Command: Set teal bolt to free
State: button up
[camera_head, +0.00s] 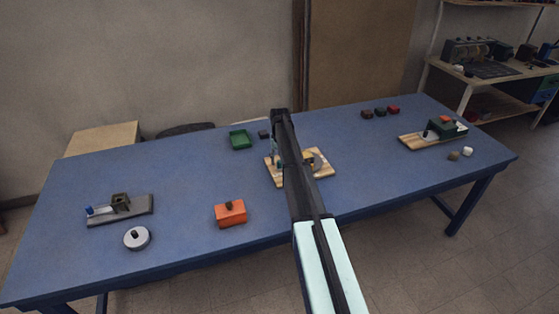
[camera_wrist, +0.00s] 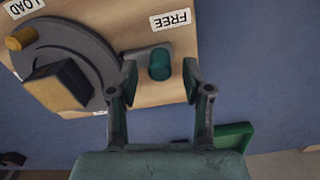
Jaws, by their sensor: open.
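The teal bolt (camera_wrist: 159,62) shows in the wrist view as a short rounded knob with an arm reaching left. It sits on a wooden board (camera_wrist: 122,30) beside the label FREE (camera_wrist: 170,20), which reads upside down. My gripper (camera_wrist: 160,82) is open, with one finger on each side of the knob; I cannot tell whether they touch it. A grey disc (camera_wrist: 92,58) with a dark block (camera_wrist: 62,84) and a brass peg (camera_wrist: 20,38) lies left of the bolt, near the label LOAD (camera_wrist: 22,7). In the head view my arm hides much of the board (camera_head: 322,170).
A green tray (camera_head: 240,139) stands behind the board on the blue table (camera_head: 185,175). An orange box (camera_head: 230,213) and a grey round weight (camera_head: 137,239) are at front left. A grey fixture (camera_head: 122,212) is left; another wooden board (camera_head: 412,141) is right.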

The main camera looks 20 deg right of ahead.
jog(key=shift+f, duration=0.85)
grip_shut()
jog(key=shift+w+a+b, duration=0.1)
jog(key=shift+a+b, duration=0.3)
jog(key=shift+a, duration=1.1)
grip_release()
jog(key=shift+a, duration=0.1)
